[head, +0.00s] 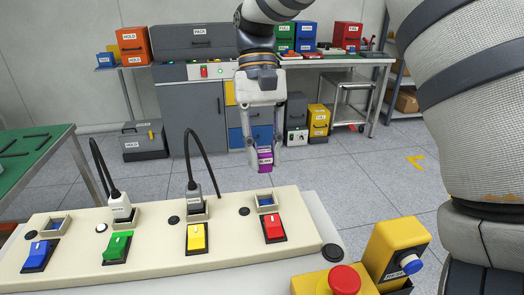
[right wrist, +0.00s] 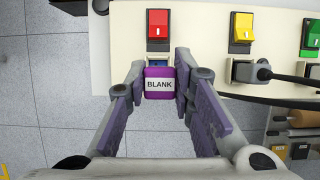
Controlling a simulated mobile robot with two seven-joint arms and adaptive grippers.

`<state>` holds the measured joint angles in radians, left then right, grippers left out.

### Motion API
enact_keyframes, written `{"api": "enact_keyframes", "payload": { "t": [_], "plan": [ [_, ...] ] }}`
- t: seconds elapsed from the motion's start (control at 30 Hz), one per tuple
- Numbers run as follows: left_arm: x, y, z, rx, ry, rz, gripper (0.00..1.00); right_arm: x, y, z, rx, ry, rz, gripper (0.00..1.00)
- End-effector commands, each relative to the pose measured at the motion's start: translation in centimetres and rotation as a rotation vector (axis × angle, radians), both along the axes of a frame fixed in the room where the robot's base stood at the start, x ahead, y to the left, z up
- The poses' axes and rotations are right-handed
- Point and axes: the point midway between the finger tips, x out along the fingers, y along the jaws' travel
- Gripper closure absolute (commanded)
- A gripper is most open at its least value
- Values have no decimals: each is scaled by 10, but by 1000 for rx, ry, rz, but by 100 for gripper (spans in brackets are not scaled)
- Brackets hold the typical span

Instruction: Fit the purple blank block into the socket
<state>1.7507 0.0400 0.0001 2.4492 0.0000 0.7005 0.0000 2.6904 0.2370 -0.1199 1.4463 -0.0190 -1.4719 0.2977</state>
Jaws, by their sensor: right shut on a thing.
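The purple block (head: 265,158) with a white label is between the fingers of my right gripper (head: 265,160), which is shut on it. In the right wrist view the block (right wrist: 159,95) reads BLANK, between the fingertips (right wrist: 160,80). In the head view, the block hangs above and behind an empty framed socket (head: 266,202) beside the red switch. In the right wrist view the socket (right wrist: 158,61) is just beyond the block and partly hidden by it. The block is apart from the socket in the head view. My left gripper is not in view.
The cream panel (head: 160,255) carries blue, green, yellow and red switches (head: 274,228). Plugs with black cables stand in the sockets by the green (head: 120,206) and yellow switches. Another open socket (head: 56,226) is by the blue one. A yellow box with a red button (head: 344,279) stands right.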

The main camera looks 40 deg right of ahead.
Motion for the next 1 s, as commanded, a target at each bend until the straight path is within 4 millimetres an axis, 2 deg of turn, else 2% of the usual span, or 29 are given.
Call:
{"api": "enact_keyframes", "payload": {
  "t": [0.37,0.8,1.0],
  "plan": [
    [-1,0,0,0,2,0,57,0,0,-1,1,0,5,96],
    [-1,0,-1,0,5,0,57,-1,0,-48,1,1,6,96],
    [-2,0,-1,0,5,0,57,-1,0,-57,1,-1,6,96]
  ]
}}
